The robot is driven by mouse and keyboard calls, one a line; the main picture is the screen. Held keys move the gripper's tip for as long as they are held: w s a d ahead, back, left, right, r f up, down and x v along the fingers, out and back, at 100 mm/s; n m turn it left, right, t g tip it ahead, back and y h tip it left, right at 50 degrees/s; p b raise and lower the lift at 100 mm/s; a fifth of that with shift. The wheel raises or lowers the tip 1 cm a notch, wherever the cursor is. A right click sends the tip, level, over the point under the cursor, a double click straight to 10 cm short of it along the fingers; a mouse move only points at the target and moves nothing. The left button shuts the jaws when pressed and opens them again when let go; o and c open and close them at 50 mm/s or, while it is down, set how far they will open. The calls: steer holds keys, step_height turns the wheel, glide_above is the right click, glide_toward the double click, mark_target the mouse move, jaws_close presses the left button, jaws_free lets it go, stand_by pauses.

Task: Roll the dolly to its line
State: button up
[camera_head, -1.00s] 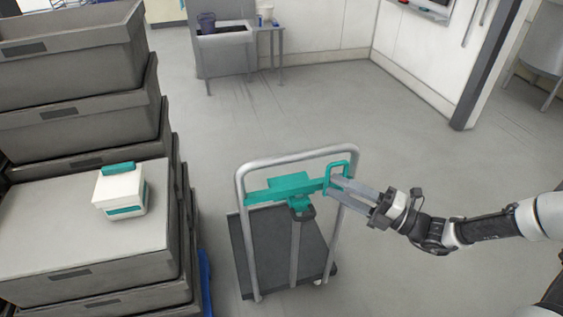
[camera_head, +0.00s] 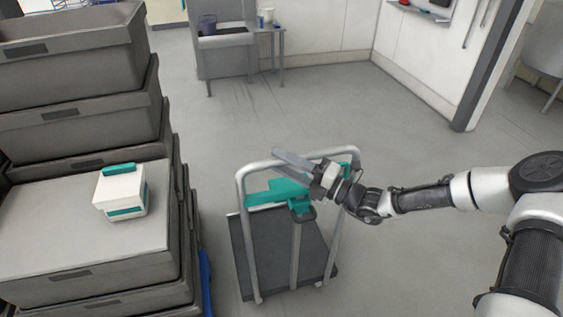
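The dolly (camera_head: 282,262) stands on the grey floor in the lower middle of the head view. It has a dark flat deck and an upright grey tube handle frame (camera_head: 262,165). A teal bar with a bracket (camera_head: 277,193) is fixed across the frame. A teal loop at its right end is mostly hidden behind my wrist. My gripper (camera_head: 280,156) is over the top of the frame, its grey fingers pointing left. Nothing shows held in it. I cannot tell whether it touches the frame or how far the fingers are apart. I see no clear floor line.
Stacked grey crates (camera_head: 85,262) fill the left side, close to the dolly. A white and teal box (camera_head: 121,192) sits on the near stack. A grey bin stand (camera_head: 226,56) and small table (camera_head: 270,32) stand behind. The floor between is clear.

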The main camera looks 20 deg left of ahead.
steer(key=shift+a, duration=0.2)
steer(key=shift+c, duration=0.5)
jaws_close()
stand_by(0.9)
